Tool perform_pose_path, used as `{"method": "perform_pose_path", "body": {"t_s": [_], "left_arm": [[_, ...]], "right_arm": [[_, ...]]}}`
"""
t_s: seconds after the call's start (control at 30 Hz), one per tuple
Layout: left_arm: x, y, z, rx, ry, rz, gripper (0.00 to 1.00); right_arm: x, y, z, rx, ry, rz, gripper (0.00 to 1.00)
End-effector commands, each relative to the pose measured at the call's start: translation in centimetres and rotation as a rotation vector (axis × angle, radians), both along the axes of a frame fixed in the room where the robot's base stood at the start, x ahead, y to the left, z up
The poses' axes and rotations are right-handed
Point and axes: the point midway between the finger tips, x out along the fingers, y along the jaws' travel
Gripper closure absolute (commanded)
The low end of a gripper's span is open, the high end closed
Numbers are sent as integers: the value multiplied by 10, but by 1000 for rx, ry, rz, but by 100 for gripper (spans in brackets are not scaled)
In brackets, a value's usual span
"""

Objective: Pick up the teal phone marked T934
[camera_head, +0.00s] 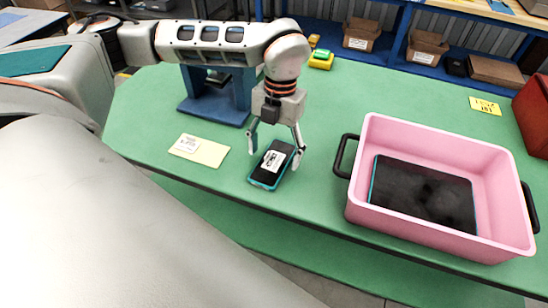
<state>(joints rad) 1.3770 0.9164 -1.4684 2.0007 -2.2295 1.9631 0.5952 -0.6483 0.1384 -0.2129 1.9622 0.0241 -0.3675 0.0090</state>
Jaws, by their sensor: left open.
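A phone (267,176) with a teal edge, a dark face and a white label lies flat on the green table; the label's text is too small to read. My left gripper (274,152) points down over the phone. Its two fingers are apart, one at each side of the phone's upper part. Whether the fingers touch the phone cannot be told. My right gripper is not in view.
A pink bin (362,192) with black handles stands to the right, holding a dark tablet-like panel (424,195) with a teal edge. A pale card (208,154) lies left of the phone. A blue stand (215,105) is behind. Cartons (427,47) sit on a back shelf.

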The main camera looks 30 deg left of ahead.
Motion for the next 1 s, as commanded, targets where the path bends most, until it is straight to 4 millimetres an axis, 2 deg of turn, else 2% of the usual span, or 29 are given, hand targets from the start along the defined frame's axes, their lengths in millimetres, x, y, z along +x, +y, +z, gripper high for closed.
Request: {"method": "perform_pose_path", "body": {"t_s": [0.1,0.33,0.37,0.53,0.87,1.0], "left_arm": [[-1,-1,-10,-1,1,0,31],[-2,-1,-11,-1,0,0,31],[-2,-1,-11,-1,0,0,33],[-2,-1,-11,-1,0,-1,77],[-1,-1,-10,-1,0,-1,77],[-1,-1,-3,-2,-2,-1,77]], "right_arm": [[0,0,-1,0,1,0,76],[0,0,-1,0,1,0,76],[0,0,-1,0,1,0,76],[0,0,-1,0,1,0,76],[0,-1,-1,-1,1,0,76],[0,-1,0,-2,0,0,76]]}}
